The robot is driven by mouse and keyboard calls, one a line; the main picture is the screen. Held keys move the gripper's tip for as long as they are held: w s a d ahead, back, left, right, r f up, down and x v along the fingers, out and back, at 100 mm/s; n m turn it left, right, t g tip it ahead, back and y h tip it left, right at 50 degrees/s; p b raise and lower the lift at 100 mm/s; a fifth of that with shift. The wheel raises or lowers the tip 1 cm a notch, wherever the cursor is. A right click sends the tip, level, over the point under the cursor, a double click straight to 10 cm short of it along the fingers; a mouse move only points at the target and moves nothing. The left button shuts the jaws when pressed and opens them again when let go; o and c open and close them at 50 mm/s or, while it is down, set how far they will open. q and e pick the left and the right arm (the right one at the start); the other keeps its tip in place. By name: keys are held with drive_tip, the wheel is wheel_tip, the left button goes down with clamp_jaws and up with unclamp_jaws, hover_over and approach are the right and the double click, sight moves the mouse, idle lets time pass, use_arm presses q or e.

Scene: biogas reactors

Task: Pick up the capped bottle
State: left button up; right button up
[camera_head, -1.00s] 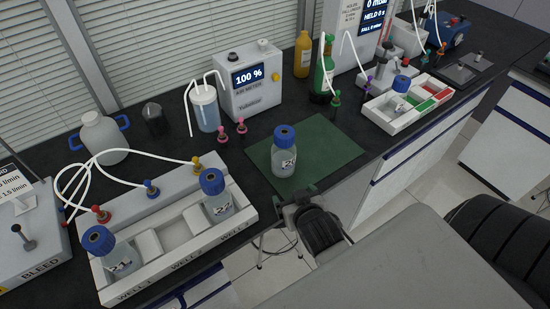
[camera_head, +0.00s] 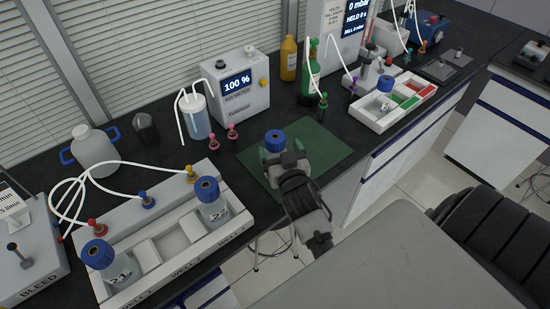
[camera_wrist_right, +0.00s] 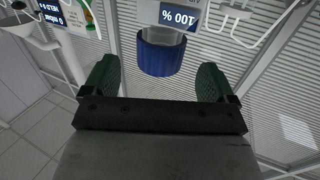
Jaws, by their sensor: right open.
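A capped bottle with a blue cap (camera_head: 275,140) stands on the green mat (camera_head: 323,150) in the head view. My right gripper (camera_head: 284,158) is in front of it and hides most of its body. In the right wrist view the blue cap (camera_wrist_right: 161,54) shows between and beyond the two green-padded fingertips of my open right gripper (camera_wrist_right: 157,80). I see a gap on each side of the cap, and cannot tell whether the fingers reach around the bottle. My left gripper is not in view.
A white well rack (camera_head: 157,254) at left holds two more blue-capped bottles, (camera_head: 213,205) and (camera_head: 112,262). The air meter (camera_head: 236,88) stands behind the mat. A white sectioned tray (camera_head: 375,121) is at right. The mat's right side is clear.

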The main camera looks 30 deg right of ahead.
drive_tip(key=p+x, duration=0.1)
drive_tip(key=x, duration=0.2)
drive_tip(key=shift+w+d, duration=0.15)
drive_tip(key=shift+w, duration=0.25)
drive_tip(key=shift+w+d+f, duration=0.15)
drive_tip(key=shift+w+f, duration=0.05)
drive_tip(key=shift+w, duration=0.25)
drive_tip(key=shift+s+r, duration=0.1)
drive_tip(key=shift+c, duration=1.1)
drive_tip(key=c, duration=1.4)
